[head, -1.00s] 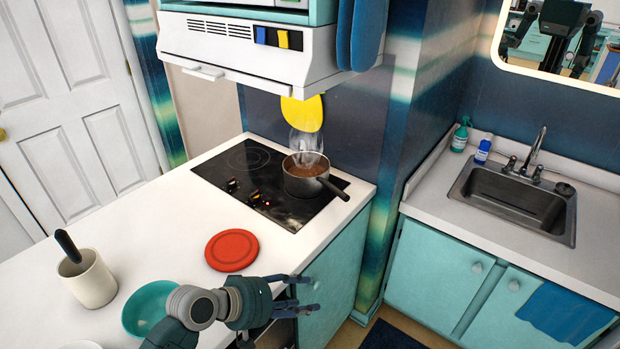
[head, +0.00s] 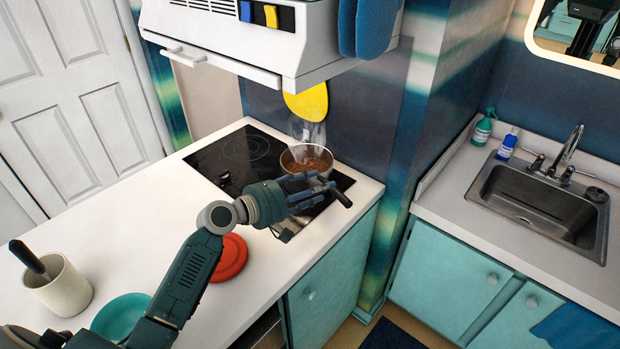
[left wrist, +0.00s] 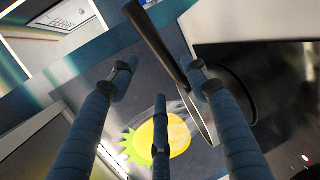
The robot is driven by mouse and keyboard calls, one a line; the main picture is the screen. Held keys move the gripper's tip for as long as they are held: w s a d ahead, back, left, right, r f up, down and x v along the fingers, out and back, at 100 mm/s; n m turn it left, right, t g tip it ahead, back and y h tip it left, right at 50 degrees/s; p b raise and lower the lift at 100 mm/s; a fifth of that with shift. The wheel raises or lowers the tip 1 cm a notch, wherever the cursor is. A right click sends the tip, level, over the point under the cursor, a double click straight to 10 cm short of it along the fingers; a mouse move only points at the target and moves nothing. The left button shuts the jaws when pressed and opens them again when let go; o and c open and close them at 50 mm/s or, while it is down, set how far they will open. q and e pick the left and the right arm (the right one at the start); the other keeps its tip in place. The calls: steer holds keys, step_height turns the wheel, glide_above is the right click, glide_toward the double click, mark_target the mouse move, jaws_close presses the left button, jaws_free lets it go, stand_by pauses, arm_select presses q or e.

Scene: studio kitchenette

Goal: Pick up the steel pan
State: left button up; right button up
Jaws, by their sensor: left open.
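The steel pan (head: 312,155), with brown liquid and steam rising, sits on the black cooktop (head: 225,160). Its black handle (head: 343,199) points to the front right. My left gripper (head: 318,190) is open at the near side of the pan, with its fingers reaching toward the handle and hiding part of it and of the pan. In the left wrist view the pan's dark handle (left wrist: 153,40) runs between the spread fingers (left wrist: 162,75), nearer the right one. I cannot tell whether any finger touches it. My right gripper is not in view.
A red round lid or trivet (head: 232,262) lies on the white counter under my left forearm. A teal bowl (head: 118,315) and a cream crock (head: 62,290) stand at the left. The range hood (head: 230,45) overhangs the cooktop. A sink (head: 540,205) is at the right.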

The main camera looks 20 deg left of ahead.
arm_select(q)
steer(key=b+x, duration=0.2)
steer(key=x, duration=0.1)
steer(key=f+b+x, duration=0.1)
steer(key=x, duration=0.1)
steer(key=shift+w+a, duration=0.2)
steer(key=shift+w+d+f, duration=0.1)
steer(key=shift+w, duration=0.1)
steer(key=shift+c, duration=1.3)
steer(key=shift+s, duration=0.1)
steer(key=c, duration=0.4)
jaws_close()
steer(key=shift+r, duration=0.5)
steer(key=shift+w+f, duration=0.1)
steer(key=shift+w, duration=0.1)
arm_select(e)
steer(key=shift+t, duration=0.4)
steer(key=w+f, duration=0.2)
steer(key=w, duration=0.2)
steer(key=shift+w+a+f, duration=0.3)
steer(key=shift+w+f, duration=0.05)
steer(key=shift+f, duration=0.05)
